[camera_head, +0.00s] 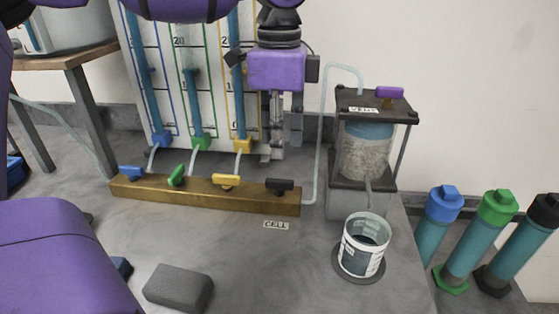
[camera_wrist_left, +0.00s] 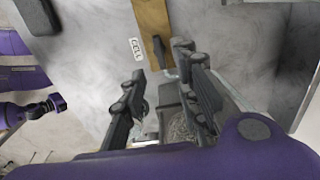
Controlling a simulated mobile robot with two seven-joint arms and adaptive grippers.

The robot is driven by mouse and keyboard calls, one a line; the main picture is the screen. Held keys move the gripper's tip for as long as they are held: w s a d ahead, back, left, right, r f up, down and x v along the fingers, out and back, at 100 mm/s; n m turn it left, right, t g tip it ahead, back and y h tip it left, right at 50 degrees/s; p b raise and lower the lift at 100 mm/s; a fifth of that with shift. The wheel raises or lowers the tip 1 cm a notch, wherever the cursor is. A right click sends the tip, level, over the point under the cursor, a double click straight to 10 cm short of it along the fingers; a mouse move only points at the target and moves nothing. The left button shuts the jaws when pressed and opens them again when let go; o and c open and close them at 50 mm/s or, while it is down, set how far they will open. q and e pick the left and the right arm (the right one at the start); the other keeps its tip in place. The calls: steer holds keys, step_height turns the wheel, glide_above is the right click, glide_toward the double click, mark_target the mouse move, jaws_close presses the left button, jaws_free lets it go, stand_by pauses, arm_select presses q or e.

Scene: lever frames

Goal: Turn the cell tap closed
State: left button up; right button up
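The black tap (camera_head: 279,185) sits at the right end of a wooden bar (camera_head: 190,197), behind a label reading CELL (camera_head: 276,225). Its handle lies roughly along the bar. My left gripper (camera_head: 279,148) points down just behind and above this tap, apart from it in the head view. In the left wrist view the two fingers (camera_wrist_left: 160,62) stand apart with nothing held between them. My right gripper is not clearly seen.
Blue (camera_head: 130,172), green (camera_head: 177,176) and yellow (camera_head: 226,180) taps share the bar; the green one is turned askew. Right stand a gravel-filled cell (camera_head: 365,155) with a purple tap (camera_head: 389,92) and a beaker (camera_head: 365,245). A grey block (camera_head: 179,288) lies in front.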

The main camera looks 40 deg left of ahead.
arm_select(q)
step_height(320, 180, up, 4)
steer(key=shift+f, duration=0.2)
steer(key=shift+f, duration=0.1)
stand_by(0.5)
